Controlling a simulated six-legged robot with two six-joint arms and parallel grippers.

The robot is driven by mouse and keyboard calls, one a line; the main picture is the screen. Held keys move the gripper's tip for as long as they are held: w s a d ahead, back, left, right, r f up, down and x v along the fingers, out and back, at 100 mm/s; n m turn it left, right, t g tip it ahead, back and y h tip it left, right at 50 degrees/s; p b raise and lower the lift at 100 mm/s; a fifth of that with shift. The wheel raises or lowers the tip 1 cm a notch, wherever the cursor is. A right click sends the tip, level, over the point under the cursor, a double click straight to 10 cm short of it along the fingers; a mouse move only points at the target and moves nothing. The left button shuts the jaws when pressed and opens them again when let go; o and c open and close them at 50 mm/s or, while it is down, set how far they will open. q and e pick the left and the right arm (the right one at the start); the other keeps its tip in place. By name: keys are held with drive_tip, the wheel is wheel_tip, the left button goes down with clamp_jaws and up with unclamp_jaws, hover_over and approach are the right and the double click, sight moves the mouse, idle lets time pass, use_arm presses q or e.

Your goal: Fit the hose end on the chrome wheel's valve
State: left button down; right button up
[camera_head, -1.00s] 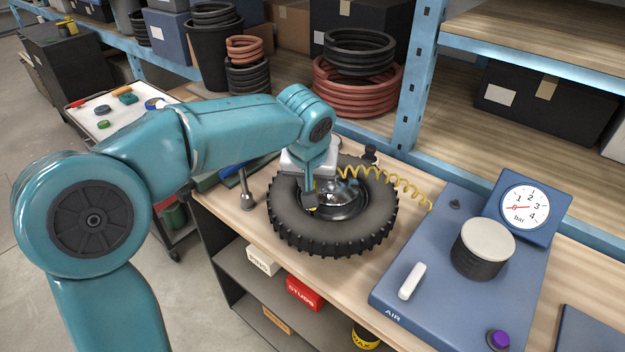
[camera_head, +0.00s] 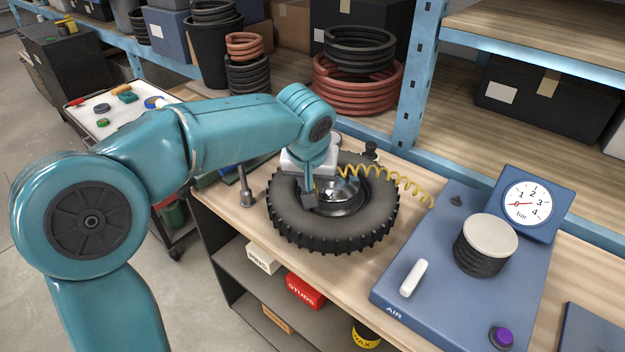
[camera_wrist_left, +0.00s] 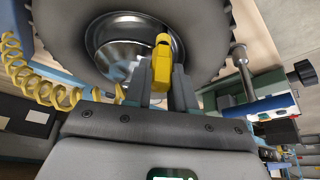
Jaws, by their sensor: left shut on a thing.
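The black knobbly tyre with the chrome wheel (camera_head: 350,192) lies flat on the wooden bench. Its chrome rim also shows in the left wrist view (camera_wrist_left: 115,45). My left gripper (camera_head: 309,200) is over the left part of the rim. It is shut on the yellow hose end (camera_wrist_left: 162,66), which points toward the chrome rim. The yellow coiled hose (camera_head: 390,180) runs from the gripper to the blue air unit (camera_head: 420,270). I cannot make out the valve, nor whether the hose end touches it. My right gripper is not in view.
The air unit carries a dial gauge (camera_head: 526,204), a black bellows with a pale top (camera_head: 487,245), a white handle and a purple knob. A metal post (camera_head: 245,187) stands left of the tyre. A blue shelf upright (camera_head: 414,90) rises behind the bench.

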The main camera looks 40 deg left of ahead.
use_arm(q)
drive_tip(key=shift+f, duration=0.15)
drive_tip(key=shift+c, duration=1.3)
unclamp_jaws()
drive_tip(key=shift+r+p, duration=1.1)
drive_tip(key=shift+r, duration=0.45)
drive_tip(key=shift+r, duration=0.1)
wheel_tip(320, 180, up, 7)
drive_tip(key=p, duration=0.5)
drive_tip(key=shift+p, duration=0.3)
